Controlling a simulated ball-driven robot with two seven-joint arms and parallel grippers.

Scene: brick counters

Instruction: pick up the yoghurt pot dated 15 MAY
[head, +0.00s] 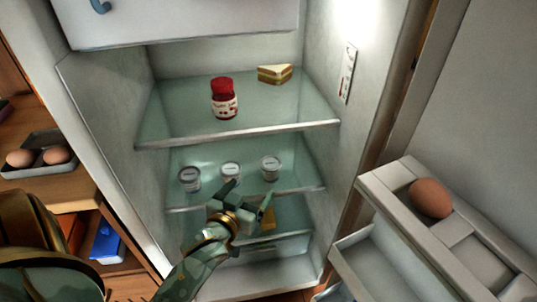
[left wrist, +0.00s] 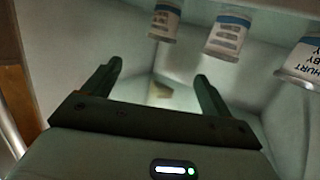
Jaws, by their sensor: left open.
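Three small white yoghurt pots stand in a row on the middle glass shelf of the open fridge in the head view: a left pot (head: 190,178), a middle pot (head: 231,172) and a right pot (head: 270,168). Their dates are too small to read. My left gripper (head: 246,200) is open and empty, in front of the shelf, near the middle and right pots and apart from them as far as I can tell. In the left wrist view the pots show at the top, beyond the open fingers (left wrist: 158,85). My right gripper is not seen.
A red-lidded jar (head: 224,98) and a sandwich wedge (head: 274,74) stand on the upper shelf (head: 245,130). The open door's rack (head: 400,185) holds an egg (head: 431,198) at the right. A tray with eggs (head: 38,157) sits outside, left.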

